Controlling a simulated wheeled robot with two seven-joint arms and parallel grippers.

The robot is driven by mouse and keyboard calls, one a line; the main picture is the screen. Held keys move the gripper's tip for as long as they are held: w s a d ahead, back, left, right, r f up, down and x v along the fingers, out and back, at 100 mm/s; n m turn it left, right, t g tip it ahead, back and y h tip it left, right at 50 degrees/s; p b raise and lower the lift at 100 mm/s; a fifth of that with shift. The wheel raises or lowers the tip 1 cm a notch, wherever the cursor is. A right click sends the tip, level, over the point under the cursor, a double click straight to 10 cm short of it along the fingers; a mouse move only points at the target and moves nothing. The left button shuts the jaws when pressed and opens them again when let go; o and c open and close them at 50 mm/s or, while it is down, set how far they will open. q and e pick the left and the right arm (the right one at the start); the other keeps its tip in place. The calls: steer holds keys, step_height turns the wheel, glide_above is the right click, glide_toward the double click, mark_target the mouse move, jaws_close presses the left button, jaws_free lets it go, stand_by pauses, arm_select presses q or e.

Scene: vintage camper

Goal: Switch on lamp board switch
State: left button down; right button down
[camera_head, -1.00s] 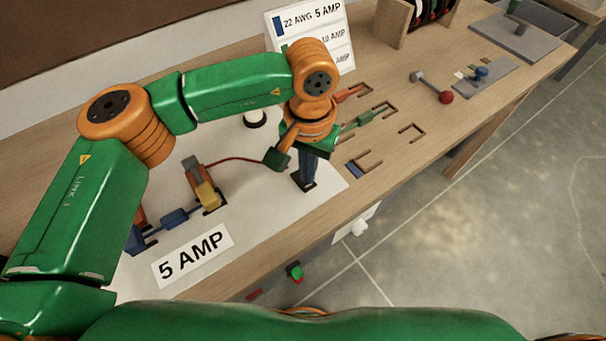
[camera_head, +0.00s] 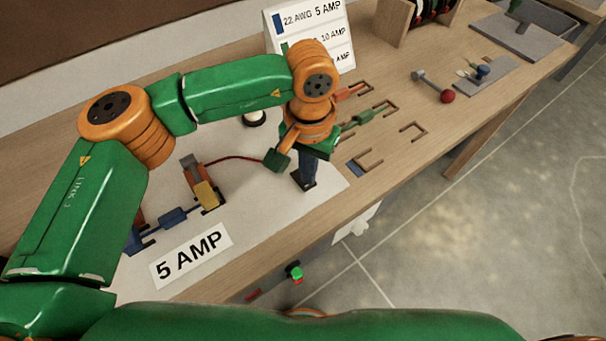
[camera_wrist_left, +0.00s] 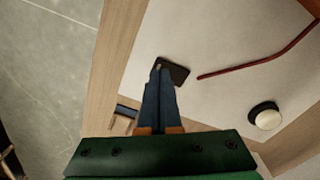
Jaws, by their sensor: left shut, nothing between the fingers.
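The lamp board (camera_head: 262,222) is a white panel on the workbench. The switch (camera_head: 303,186) is a small black piece near its right front edge; it also shows in the left wrist view (camera_wrist_left: 180,74). My left gripper (camera_head: 308,178) points down at it with dark blue fingers shut and empty. In the left wrist view the fingertips (camera_wrist_left: 160,68) overlap the switch's left side and partly hide it; I cannot tell whether they press it. A round pale lamp (camera_head: 255,118) in a black base stands behind, and also shows in the wrist view (camera_wrist_left: 265,116). My right gripper is not in view.
A red wire (camera_head: 235,158) runs across the board from a yellow and orange part (camera_head: 206,195). A "5 AMP" label (camera_head: 191,254) lies in front. A sign (camera_head: 312,35) stands behind my arm. Slots and tools lie to the right on the wooden bench (camera_head: 410,160).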

arm_select(q)
steer(key=shift+f+b, duration=0.45)
steer(key=shift+f, duration=0.05)
step_height(320, 180, up, 7)
steer(key=p, duration=0.5)
steer(key=shift+r, duration=0.1)
stand_by(0.3)
